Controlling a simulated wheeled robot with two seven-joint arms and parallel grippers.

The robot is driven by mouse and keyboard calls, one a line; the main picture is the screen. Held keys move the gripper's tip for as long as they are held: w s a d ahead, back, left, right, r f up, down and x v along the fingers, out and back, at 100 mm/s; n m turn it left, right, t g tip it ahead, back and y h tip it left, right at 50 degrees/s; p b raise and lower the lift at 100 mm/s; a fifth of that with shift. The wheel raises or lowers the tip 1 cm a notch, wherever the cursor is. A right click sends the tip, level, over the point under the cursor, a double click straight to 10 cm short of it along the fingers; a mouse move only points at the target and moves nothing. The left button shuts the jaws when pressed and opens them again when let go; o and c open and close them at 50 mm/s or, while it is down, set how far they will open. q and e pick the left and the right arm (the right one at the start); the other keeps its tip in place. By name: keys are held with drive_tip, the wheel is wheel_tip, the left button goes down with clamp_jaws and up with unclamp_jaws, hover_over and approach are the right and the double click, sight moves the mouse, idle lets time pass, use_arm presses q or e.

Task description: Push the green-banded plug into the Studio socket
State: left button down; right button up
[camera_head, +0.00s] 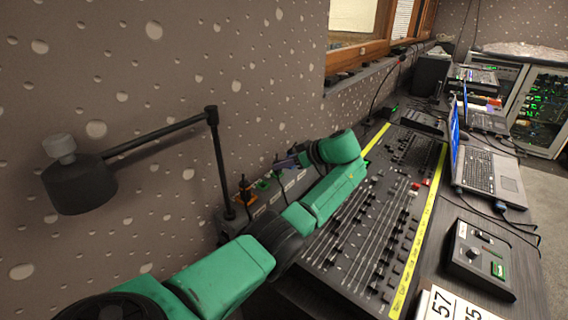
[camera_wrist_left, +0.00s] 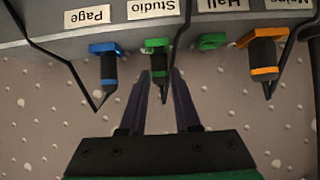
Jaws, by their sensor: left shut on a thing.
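The green-banded plug (camera_wrist_left: 158,62) is black with a green band near its cable end. In the left wrist view it stands at the green-framed Studio socket (camera_wrist_left: 157,42), under the upside-down Studio label (camera_wrist_left: 152,9). Its front end meets the socket; how deep it sits I cannot tell. My left gripper (camera_wrist_left: 163,75) is shut on the plug, one dark finger on each side. In the head view my left gripper (camera_head: 287,161) is at the box by the wall, and my arm hides the plug there. My right gripper is not in view.
The wrist view shows a blue-banded plug (camera_wrist_left: 108,66) at Page, an empty green Hall socket (camera_wrist_left: 210,41) and an orange-banded plug (camera_wrist_left: 263,54) at the rightmost socket. Thin black cables hang near my fingers. A fader desk (camera_head: 345,235) and a black lamp (camera_head: 80,183) flank my arm.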

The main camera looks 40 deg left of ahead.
use_arm(q)
drive_tip(key=shift+f, duration=0.5)
idle(0.8)
drive_tip(key=c, duration=0.5)
unclamp_jaws()
drive_tip(key=shift+c, duration=0.2)
drive_tip(key=b+v, duration=0.2)
drive_tip(key=v, duration=1.2)
drive_tip(key=shift+d+r, duration=0.2)
drive_tip(key=shift+r, duration=0.1)
